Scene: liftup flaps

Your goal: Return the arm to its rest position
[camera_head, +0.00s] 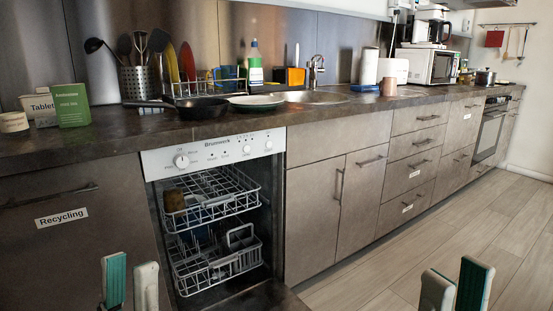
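My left gripper (130,285) shows at the bottom left edge, in front of the dishwasher's left side. Its two fingertips are apart with nothing visible between them. My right gripper (456,286) shows at the bottom right, over the wooden floor. Its fingertips are also apart and empty. Both grippers point up in the picture and appear clear of the furniture. Only the finger ends show; the arms are out of view.
The dishwasher (213,153) stands open, its racks (213,205) visible, with a brown cup (174,200) in the upper one. Its lowered door (262,300) lies between my grippers. The counter (100,137) holds a pan (200,108) and boxes. Floor (400,250) at right is clear.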

